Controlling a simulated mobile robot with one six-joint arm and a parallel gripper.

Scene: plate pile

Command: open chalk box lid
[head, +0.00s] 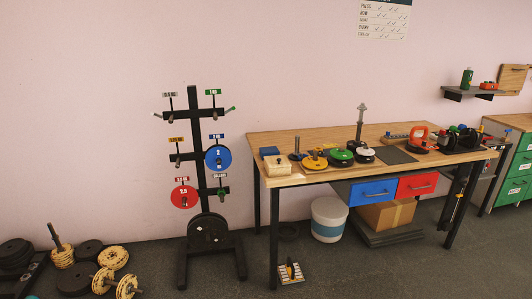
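A small tan wooden box (277,164) sits at the left front corner of the wooden workbench (320,142). It looks like the chalk box, but I see no readable label on it. Its top looks closed, though it is too small to be sure. A small blue item (268,151) lies right behind it, touching or nearly so. My gripper is not in this view.
Weight plates, such as a yellow one (314,162) and a green one (340,155), lie right of the box. A plate rack (196,150) stands left of the bench. A white bucket (328,220) is underneath. Several plates (88,250) lie on the floor at left.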

